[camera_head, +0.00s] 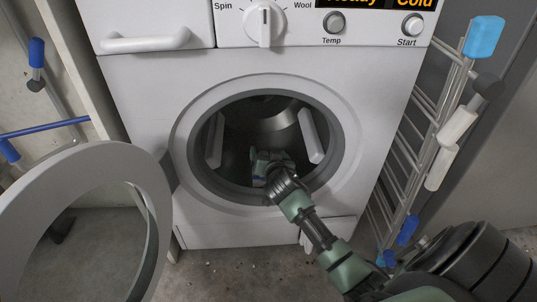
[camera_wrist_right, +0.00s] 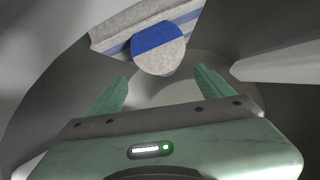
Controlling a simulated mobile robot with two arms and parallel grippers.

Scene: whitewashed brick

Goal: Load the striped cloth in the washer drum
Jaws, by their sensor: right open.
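The striped cloth (camera_wrist_right: 155,35) is grey-white with blue bands and shows at the top of the right wrist view, inside the washer drum (camera_head: 265,125). Its rounded blue-and-grey fold lies just beyond the fingertips. My right gripper (camera_wrist_right: 158,82) is open, with its green fingers apart and no cloth visibly clamped between them. In the head view my right arm reaches through the round opening, and the right gripper (camera_head: 268,160) is inside the drum near its lower middle. The cloth is hard to make out there. My left gripper is not in view.
The washer door (camera_head: 148,215) stands open to the left. The opening's rim (camera_head: 345,150) surrounds my arm. Pale drum paddles (camera_head: 311,136) stick inward. A drying rack (camera_head: 440,130) stands close on the right. The control panel (camera_head: 300,22) is above.

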